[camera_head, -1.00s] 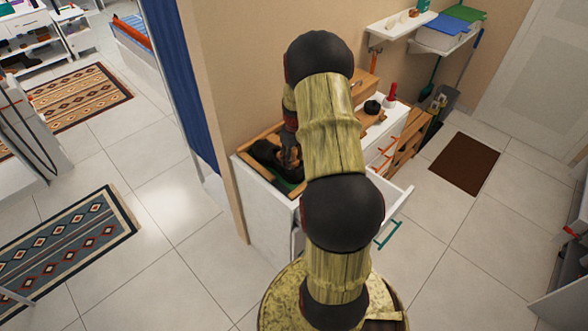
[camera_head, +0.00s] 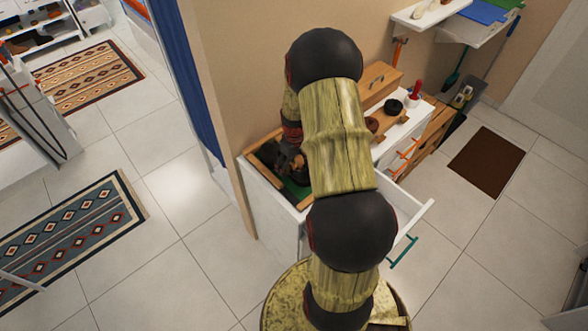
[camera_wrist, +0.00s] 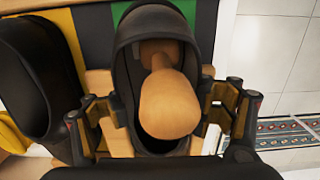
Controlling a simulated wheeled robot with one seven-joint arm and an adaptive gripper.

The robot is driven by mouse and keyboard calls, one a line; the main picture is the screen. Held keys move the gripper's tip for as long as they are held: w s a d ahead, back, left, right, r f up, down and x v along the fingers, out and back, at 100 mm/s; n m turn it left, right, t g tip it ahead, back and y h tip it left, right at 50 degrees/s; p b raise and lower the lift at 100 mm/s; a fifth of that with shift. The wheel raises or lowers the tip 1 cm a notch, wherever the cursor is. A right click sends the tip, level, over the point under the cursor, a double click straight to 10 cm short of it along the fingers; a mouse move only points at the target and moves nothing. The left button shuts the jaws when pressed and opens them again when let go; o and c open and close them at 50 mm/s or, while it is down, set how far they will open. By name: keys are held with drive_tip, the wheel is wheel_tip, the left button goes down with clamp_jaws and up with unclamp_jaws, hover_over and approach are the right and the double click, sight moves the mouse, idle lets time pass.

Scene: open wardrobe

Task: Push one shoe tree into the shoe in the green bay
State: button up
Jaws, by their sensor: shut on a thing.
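A black shoe (camera_wrist: 126,58) points away in the wrist view, its toe over the green bay (camera_wrist: 119,10). A pale wooden shoe tree (camera_wrist: 170,104) sits in the shoe's opening, its broad rounded end toward me. The shoe's inside beneath the tree is hidden. In the head view my gripper (camera_head: 292,160) reaches down into the open-topped white cabinet (camera_head: 262,197), partly hidden by my arm.
A second black shoe (camera_wrist: 22,80) stands at the left by the yellow bay (camera_wrist: 62,30). A wooden box (camera_head: 376,84) and a red-handled thing (camera_head: 415,92) are on the cabinet top behind my arm. An open drawer with a green handle (camera_head: 403,251) juts out at the right.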

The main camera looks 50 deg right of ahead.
drive_tip(key=shift+w+d+f, duration=0.1)
drive_tip(key=shift+w+d, duration=0.05)
drive_tip(key=shift+d, duration=0.15)
drive_tip(key=shift+w+d, duration=0.25)
drive_tip(key=shift+w, duration=0.25)
idle(0.8)
drive_tip(key=o, duration=1)
drive_tip(key=shift+o, duration=0.8)
drive_tip(key=shift+w, duration=0.2)
drive_tip(key=o, duration=0.8)
drive_tip(key=shift+s, duration=0.25)
drive_tip(key=shift+f, duration=0.1)
drive_tip(key=shift+a+r+p, duration=0.1)
drive_tip(key=shift+r+p, duration=2.5)
drive_tip(key=shift+r, duration=1.95)
